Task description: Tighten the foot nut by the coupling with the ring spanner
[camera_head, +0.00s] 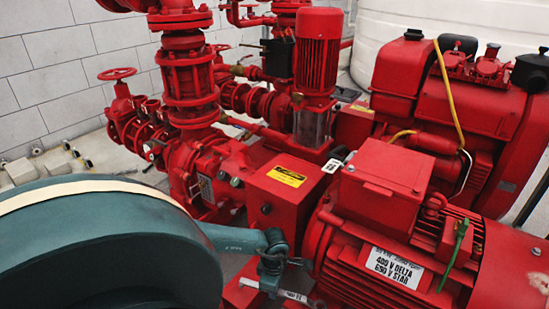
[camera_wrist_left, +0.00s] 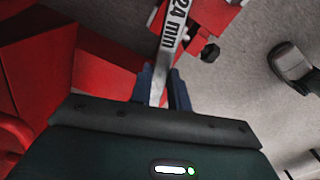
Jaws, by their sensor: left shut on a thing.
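My left gripper (camera_head: 270,284) reaches down between the red coupling guard box and the motor. In the left wrist view its blue fingers (camera_wrist_left: 163,90) are shut on the ring spanner (camera_wrist_left: 176,25), a flat silver bar with a "24 mm" label. The spanner points away from the gripper and its far end is out of that view. In the head view a pale part of the spanner (camera_head: 293,296) shows beside the gripper. A dark nut-like piece (camera_wrist_left: 210,52) sits by a red foot, right of the spanner and apart from it. I cannot tell whether the ring is around a nut.
The red guard box (camera_head: 285,190) and the motor (camera_head: 400,260) stand close on both sides of the gripper. A green piece (camera_head: 456,250) lies against the motor's side. In the wrist view, grey floor (camera_wrist_left: 250,95) is open at right, with a grey fitting (camera_wrist_left: 292,62) on it.

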